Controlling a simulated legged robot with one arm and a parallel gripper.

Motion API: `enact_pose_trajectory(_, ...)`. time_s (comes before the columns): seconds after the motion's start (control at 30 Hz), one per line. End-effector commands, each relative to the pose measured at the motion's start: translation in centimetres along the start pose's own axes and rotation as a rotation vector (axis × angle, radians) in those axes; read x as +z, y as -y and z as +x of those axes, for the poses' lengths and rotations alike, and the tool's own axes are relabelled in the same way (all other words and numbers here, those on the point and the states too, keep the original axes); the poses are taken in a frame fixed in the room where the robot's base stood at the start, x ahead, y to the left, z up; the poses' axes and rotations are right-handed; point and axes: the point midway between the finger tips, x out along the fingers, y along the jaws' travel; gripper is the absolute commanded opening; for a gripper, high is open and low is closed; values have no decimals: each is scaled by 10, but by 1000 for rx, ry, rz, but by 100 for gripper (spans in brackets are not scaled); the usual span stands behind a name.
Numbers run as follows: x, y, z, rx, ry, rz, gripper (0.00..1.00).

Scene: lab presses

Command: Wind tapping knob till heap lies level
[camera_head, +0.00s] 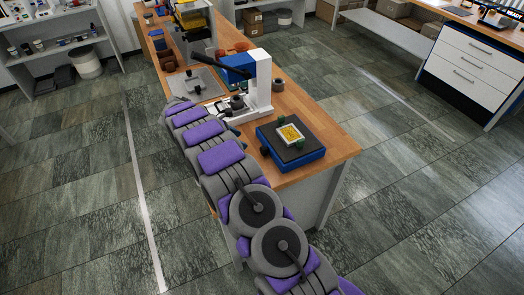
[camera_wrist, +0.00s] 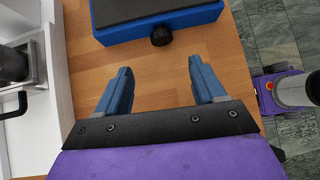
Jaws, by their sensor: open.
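A blue box with a dark top (camera_head: 292,152) sits near the table's right end. On it is a pale-rimmed tray holding a yellow heap (camera_head: 290,133), with green pieces at the tray's sides. The heap's exact shape is too small to tell. A black round knob (camera_wrist: 162,35) sticks out of the box's side facing my gripper; it also shows in the head view (camera_head: 265,151). My gripper (camera_wrist: 160,80) is open and empty over the wood. The knob is ahead of its blue fingers, roughly centred between them and apart from them. In the head view my arm mostly hides the gripper.
A white and blue press (camera_head: 261,85) with a black lever stands left of the box; its white base shows at the left of the wrist view. A grey plate (camera_head: 196,84) lies farther back. Wooden tabletop (camera_head: 322,130) is clear around the box, with its edge close on the right.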

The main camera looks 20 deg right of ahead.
Motion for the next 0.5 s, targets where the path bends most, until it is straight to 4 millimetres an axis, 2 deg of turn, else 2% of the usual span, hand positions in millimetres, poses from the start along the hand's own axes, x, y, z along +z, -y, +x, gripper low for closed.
enact_pose_trajectory(0.1, -4, 2, 24, -4, 3, -2, 69)
enact_pose_trajectory(0.5, 2, 1, 110, -3, -9, 1, 69)
